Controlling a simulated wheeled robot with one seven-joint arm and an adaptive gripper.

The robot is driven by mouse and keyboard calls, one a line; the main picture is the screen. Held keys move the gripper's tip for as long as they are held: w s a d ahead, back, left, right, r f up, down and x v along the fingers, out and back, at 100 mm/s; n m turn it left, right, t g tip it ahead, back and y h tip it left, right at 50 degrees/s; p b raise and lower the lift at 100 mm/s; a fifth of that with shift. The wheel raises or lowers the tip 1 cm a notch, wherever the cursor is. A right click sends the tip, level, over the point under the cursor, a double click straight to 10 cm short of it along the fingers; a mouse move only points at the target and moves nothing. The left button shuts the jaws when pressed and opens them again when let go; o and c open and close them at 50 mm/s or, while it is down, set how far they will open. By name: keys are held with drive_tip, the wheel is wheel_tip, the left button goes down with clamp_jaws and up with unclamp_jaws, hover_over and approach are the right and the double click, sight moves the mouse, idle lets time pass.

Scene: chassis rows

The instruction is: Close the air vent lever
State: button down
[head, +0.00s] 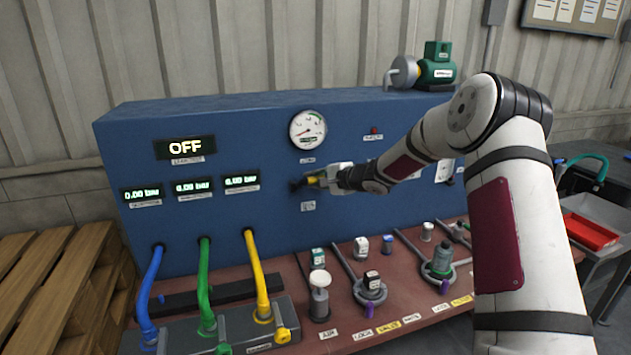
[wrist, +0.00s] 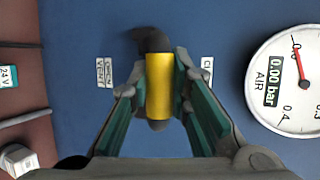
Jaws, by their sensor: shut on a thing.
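The air vent lever has a dark arm and a yellow grip (wrist: 160,88). It sticks out from the blue panel (wrist: 70,130). My gripper (wrist: 161,62) is shut on the yellow grip, one finger on each side. In the head view my gripper (head: 318,180) is at the panel below the round gauge, with a little yellow showing between the fingers. In the wrist view an "OPEN VENT" label (wrist: 105,73) is left of the lever. A label starting "CL" (wrist: 207,70) is to the right, partly hidden by a finger.
The AIR gauge (wrist: 291,80) reads 0.00 bar. An OFF display (head: 185,148) and several small displays are on the panel's left. Blue, green and yellow hoses (head: 258,270) and several valves (head: 370,285) stand on the red-brown bench below. A green pump (head: 436,65) sits on top.

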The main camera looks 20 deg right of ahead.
drive_tip(key=shift+w+a+r, duration=0.1)
drive_tip(key=shift+a+r, duration=0.1)
drive_tip(key=shift+a, duration=0.15)
drive_tip(key=c, duration=1.5)
unclamp_jaws()
drive_tip(key=shift+o, duration=0.2)
drive_tip(key=shift+d, duration=0.15)
drive_tip(key=shift+f, duration=0.1)
drive_tip(key=shift+d, duration=0.1)
drive_tip(key=shift+s+d, duration=0.15)
drive_tip(key=shift+s, duration=0.15)
drive_tip(key=v, duration=1.1)
drive_tip(key=shift+s, duration=0.2)
